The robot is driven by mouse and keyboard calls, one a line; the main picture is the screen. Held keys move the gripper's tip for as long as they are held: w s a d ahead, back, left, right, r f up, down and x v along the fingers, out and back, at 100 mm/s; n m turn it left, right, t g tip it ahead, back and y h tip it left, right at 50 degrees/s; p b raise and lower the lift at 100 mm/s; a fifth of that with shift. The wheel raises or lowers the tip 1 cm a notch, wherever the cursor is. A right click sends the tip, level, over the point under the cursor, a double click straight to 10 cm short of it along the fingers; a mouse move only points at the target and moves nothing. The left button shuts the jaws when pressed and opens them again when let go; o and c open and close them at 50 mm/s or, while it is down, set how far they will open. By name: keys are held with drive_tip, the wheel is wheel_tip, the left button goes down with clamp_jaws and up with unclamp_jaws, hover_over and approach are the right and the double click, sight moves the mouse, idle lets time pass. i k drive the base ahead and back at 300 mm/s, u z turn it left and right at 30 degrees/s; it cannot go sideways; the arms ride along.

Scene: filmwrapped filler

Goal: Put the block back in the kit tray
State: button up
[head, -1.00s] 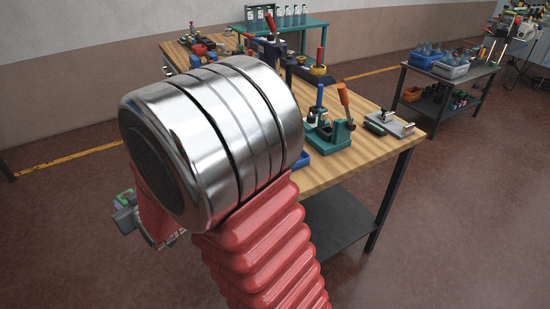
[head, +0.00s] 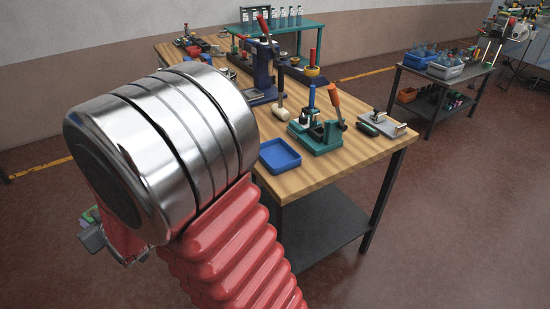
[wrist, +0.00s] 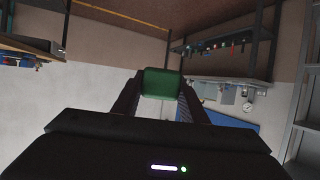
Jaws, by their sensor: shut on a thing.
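A green block (wrist: 161,83) is held between the two dark fingers of my gripper (wrist: 160,90) in the wrist view. The gripper is shut on it, off in the air with walls and shelving behind it. In the head view, part of my gripper end (head: 95,238) shows at the lower left behind my arm, well left of the workbench; the fingertips and the block cannot be made out there. A shallow blue tray (head: 279,156) lies near the front edge of the wooden workbench and looks empty. I cannot tell whether it is the kit tray.
On the workbench (head: 355,160) stand a green fixture (head: 319,135) with upright handles, a blue press (head: 263,70), a mallet (head: 280,103) and a small clamp plate (head: 383,124). Bare wood shows around the blue tray. A dark side table (head: 440,85) stands at the right.

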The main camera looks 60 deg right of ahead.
sight(277, 157)
drive_tip(key=u, duration=0.05)
drive_tip(key=i, duration=1)
drive_tip(key=z, duration=0.05)
